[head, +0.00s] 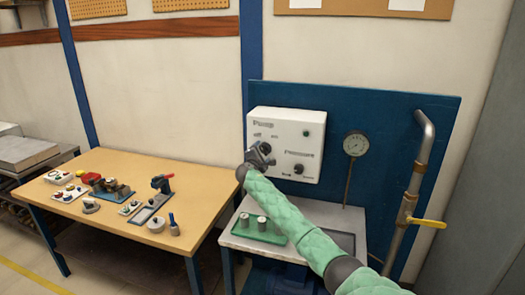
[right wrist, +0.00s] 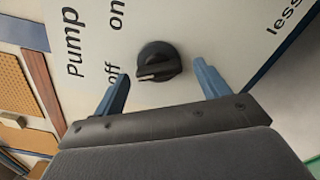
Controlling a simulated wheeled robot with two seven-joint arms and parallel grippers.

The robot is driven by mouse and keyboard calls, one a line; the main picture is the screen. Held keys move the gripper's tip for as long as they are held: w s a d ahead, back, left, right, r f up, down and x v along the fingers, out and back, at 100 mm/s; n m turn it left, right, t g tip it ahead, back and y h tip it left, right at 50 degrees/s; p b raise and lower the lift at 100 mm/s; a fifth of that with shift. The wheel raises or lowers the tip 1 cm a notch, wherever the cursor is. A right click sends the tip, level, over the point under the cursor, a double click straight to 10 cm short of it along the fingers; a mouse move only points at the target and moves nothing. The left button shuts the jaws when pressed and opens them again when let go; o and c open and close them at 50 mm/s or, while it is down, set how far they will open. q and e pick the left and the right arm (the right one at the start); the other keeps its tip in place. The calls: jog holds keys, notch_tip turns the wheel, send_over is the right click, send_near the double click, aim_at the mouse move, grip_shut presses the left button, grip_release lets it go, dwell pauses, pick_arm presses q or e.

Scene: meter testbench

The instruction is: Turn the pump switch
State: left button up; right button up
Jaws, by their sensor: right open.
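The white control box (head: 310,126) is mounted on a blue panel and carries a Pump label and a Pressure label. In the right wrist view, the black round pump switch (right wrist: 158,62) sits beside the words off and on, and its pale mark points toward off. My right gripper (head: 263,150) is in front of the box at the pump switch, hiding most of the switch in the head view. In the right wrist view, my right gripper (right wrist: 164,75) is open, with one blue finger on each side of the switch and visible gaps. My left gripper is not in view.
The black pressure knob (head: 298,169) is low on the box, right of my gripper. A gauge (head: 355,144) and a pipe with a yellow lever (head: 427,223) stand further right. A wooden table (head: 150,180) with several small parts is at left.

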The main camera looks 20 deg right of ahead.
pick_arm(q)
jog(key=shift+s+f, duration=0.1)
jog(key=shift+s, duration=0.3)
pick_arm(e)
jog(key=shift+w+d, duration=0.2)
jog(key=shift+w, duration=0.15)
jog(key=c, duration=1)
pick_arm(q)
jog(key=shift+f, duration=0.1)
